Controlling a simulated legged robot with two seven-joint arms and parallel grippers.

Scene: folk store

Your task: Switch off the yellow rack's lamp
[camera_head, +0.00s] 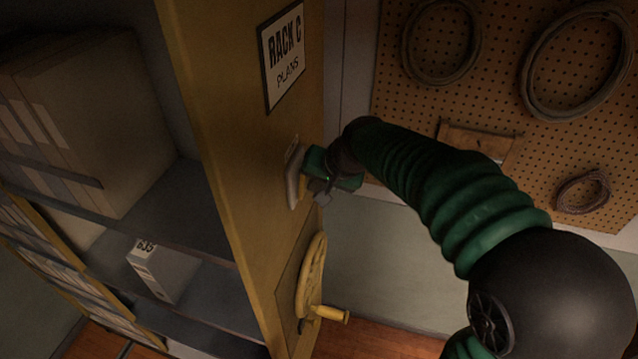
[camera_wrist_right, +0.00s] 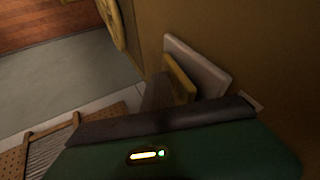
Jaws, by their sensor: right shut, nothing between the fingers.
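The yellow rack (camera_head: 222,130) stands upright left of centre, with a "RACK C PLANS" sign (camera_head: 283,55) on its end panel. A pale switch plate (camera_head: 292,178) is mounted below the sign. In the right wrist view the plate (camera_wrist_right: 205,68) carries a yellow switch piece (camera_wrist_right: 179,80) standing out from it. My right gripper (camera_head: 319,194) is shut and empty, right at the plate and partly covering it. Whether it touches the switch I cannot tell. The lamp itself is not in view. My left gripper is not in view.
A yellow handwheel (camera_head: 312,272) with a protruding handle (camera_head: 331,314) is on the panel below the switch. The shelves hold boxes (camera_head: 85,125) and a small white box (camera_head: 160,271). A pegboard (camera_head: 500,60) with coiled cables is on the wall at right.

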